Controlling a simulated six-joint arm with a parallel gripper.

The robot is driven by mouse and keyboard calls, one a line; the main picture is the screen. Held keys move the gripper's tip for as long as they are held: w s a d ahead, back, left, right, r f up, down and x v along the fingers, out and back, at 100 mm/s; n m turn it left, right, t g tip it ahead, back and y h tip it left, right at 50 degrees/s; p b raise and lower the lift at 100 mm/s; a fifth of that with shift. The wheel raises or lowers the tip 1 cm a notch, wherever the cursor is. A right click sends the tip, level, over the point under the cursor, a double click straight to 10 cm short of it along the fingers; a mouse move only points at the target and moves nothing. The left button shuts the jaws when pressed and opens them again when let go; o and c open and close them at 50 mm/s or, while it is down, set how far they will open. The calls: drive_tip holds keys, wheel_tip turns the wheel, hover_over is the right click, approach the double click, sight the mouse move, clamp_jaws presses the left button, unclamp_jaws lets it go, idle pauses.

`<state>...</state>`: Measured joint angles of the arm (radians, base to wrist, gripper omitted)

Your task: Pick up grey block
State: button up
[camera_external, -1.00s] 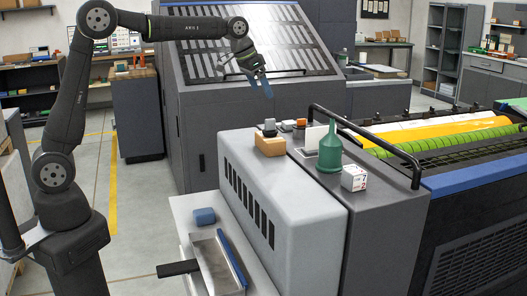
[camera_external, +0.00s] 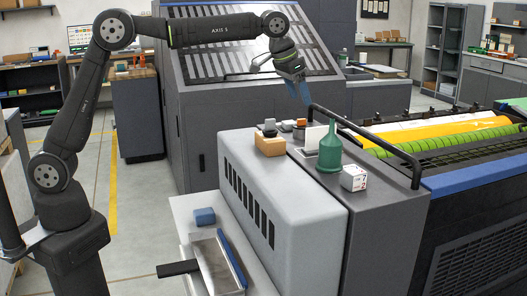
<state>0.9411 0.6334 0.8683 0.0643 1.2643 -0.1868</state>
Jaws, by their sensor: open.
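A small grey block (camera_external: 270,124) shows at the tan block (camera_external: 270,146) on top of the light grey machine housing, with a darker part under it. I cannot tell for certain which of the two is the grey block. My gripper (camera_external: 301,96) has blue fingers pointing down. It is open and empty, in the air above and to the right of these pieces, touching none of them.
A green funnel-shaped bottle (camera_external: 330,150) and a white printed cube (camera_external: 354,178) stand to the right. A black rail (camera_external: 370,142) runs close by the gripper. A blue block (camera_external: 204,216) sits on the lower front ledge.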

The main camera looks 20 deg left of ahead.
drive_tip(key=s+d, duration=0.9)
approach(352, 171)
drive_tip(key=x, duration=1.1)
drive_tip(key=shift+s+f, duration=0.1)
drive_tip(key=c, duration=1.1)
